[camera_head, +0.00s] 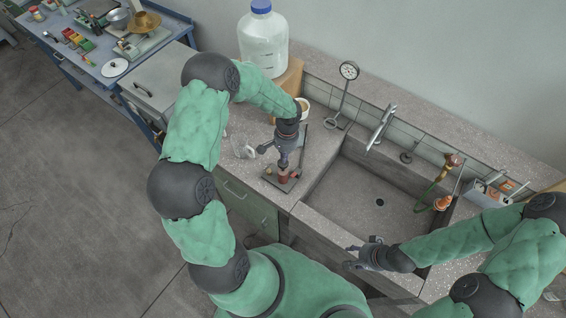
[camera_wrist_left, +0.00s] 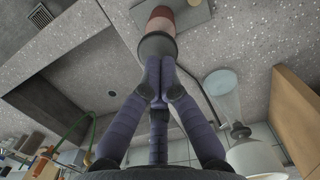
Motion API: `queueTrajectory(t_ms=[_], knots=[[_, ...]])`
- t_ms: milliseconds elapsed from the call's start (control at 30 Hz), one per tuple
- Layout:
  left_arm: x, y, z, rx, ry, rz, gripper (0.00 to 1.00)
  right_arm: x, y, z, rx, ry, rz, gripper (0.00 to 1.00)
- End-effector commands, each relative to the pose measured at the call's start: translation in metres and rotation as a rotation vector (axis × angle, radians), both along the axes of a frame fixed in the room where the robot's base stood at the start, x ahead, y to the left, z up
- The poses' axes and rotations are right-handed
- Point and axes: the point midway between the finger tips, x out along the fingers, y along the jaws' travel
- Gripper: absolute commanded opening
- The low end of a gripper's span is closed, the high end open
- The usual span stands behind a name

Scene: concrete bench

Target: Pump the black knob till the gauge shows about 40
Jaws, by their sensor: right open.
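A small hand pump with a red body (camera_head: 284,177) stands on a flat base on the bench, left of the sink. Its dark knob (camera_wrist_left: 158,46) shows at my fingertips in the left wrist view, with the red body (camera_wrist_left: 160,18) beyond it. My left gripper (camera_head: 284,158) points down over the pump. Its fingers (camera_wrist_left: 160,82) come together at the knob and seem to touch it, not wrap around it. The head view hides most of the knob. The round gauge (camera_head: 349,70) stands on a post behind the sink; its reading is too small to tell. My right gripper (camera_head: 354,256) is open and empty at the sink's front edge.
The sink (camera_head: 345,200) lies right of the pump, with a faucet (camera_head: 382,127) behind it. A clear glass vessel (camera_head: 243,148) is left of the pump. A large jug (camera_head: 263,40) stands behind.

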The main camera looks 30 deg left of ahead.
Motion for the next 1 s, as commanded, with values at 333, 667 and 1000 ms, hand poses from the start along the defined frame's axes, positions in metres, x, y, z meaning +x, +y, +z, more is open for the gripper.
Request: queueTrajectory(t_ms=[333,667,1000], knots=[[0.0,0.0,-0.016,0.0,0.001,0.0,0.0,0.0,0.0,-0.014,0.0,0.0,0.0,0.47],[-0.001,0.0,-0.043,-0.001,0.001,-0.001,0.0,0.0,0.0,-0.038,0.0,0.001,0.0,0.47],[0.016,-0.002,-0.036,0.0,-0.002,-0.003,0.0,0.0,0.0,-0.038,0.0,0.0,0.0,0.47]])
